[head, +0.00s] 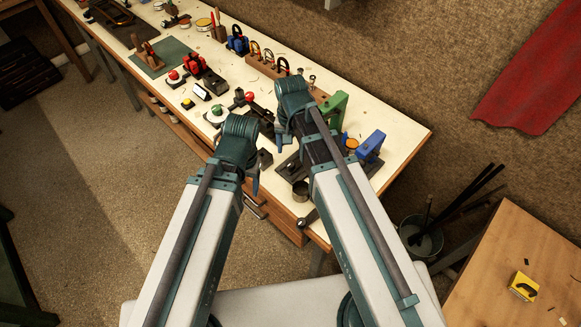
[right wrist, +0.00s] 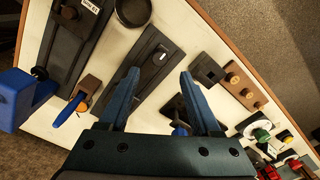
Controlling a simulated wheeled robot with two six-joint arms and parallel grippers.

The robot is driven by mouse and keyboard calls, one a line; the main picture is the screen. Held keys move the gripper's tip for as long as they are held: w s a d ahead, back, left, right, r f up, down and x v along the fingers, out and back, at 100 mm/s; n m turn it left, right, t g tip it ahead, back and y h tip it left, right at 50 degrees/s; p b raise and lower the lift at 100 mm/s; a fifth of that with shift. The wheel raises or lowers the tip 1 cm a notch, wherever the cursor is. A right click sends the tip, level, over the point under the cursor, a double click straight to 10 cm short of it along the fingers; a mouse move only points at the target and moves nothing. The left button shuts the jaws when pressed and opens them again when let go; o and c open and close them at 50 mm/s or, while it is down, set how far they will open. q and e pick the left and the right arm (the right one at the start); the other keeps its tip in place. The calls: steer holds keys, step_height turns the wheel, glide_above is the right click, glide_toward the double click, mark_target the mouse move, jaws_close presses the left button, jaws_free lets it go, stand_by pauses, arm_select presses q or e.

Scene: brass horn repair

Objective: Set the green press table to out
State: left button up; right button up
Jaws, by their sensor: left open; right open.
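The green press (head: 335,108) stands on the workbench in the head view, just right of my right arm, which hides part of it. A dark base runs from it toward the bench's front edge, and its table's position cannot be told there.
A blue press (head: 370,145) stands right of the green one and shows in the right wrist view (right wrist: 14,100). A round dark cup (right wrist: 133,10) and a wooden block with brass knobs (right wrist: 243,88) are near.

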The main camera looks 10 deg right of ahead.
mark_target(290, 164)
step_height(290, 164, down, 7)
steer(key=b, duration=0.6)
steer(key=shift+f, duration=0.1)
jaws_close()
stand_by(1.1)
